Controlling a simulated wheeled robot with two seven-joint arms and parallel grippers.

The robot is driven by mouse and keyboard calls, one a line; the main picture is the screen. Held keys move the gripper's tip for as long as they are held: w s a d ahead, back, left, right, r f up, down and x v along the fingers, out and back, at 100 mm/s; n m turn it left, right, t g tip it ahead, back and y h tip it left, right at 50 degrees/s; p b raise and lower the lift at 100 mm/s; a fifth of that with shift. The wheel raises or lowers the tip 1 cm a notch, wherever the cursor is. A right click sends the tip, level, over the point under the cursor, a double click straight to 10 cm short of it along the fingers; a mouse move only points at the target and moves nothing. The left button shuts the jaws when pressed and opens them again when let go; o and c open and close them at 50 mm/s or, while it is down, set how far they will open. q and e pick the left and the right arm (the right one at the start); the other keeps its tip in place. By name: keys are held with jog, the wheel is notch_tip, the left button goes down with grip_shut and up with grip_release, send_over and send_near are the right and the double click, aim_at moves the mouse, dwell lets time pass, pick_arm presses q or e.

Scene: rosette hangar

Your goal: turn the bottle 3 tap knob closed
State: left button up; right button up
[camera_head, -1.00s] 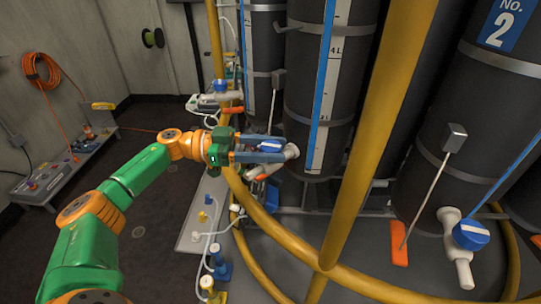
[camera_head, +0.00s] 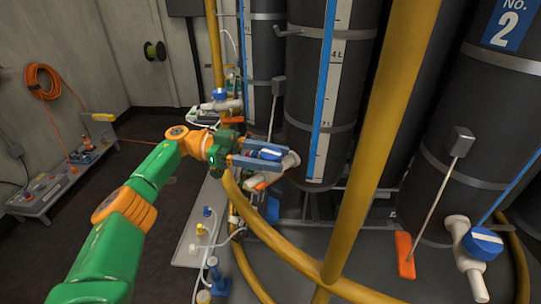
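My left gripper (camera_head: 266,154) is at a white tap (camera_head: 291,160) low on the middle dark bottle (camera_head: 300,105). Its two blue fingers lie on either side of the tap's blue knob (camera_head: 268,154), which has a white stripe. Whether the fingers press on the knob or stand just clear of it cannot be told. No number shows on this bottle, so I cannot confirm that it is bottle 3. The fingers hide part of the knob. My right gripper is not in view.
A yellow pipe (camera_head: 372,140) stands in front, right of the gripper, and yellow hoses curve below. Bottle 2 (camera_head: 470,100) at right has a tap with a blue knob (camera_head: 482,243). Another blue-knobbed tap (camera_head: 220,95) is behind. Dark floor is free at left.

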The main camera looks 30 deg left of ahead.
aim_at(273, 153)
pick_arm(q)
jog(key=o, duration=0.3)
jog(key=shift+o, duration=0.2)
jog(key=shift+d, duration=0.15)
jog(key=shift+r, duration=0.15)
notch_tip(273, 153, up, 3)
jog(key=shift+r, duration=0.1)
jog(key=s+d+r+b, duration=0.3)
jog(key=s+d+r, duration=0.3)
jog(key=s+r, duration=0.3)
jog(key=s, duration=0.3)
jog(key=shift+s+r, duration=0.25)
jog(key=shift+r, duration=0.05)
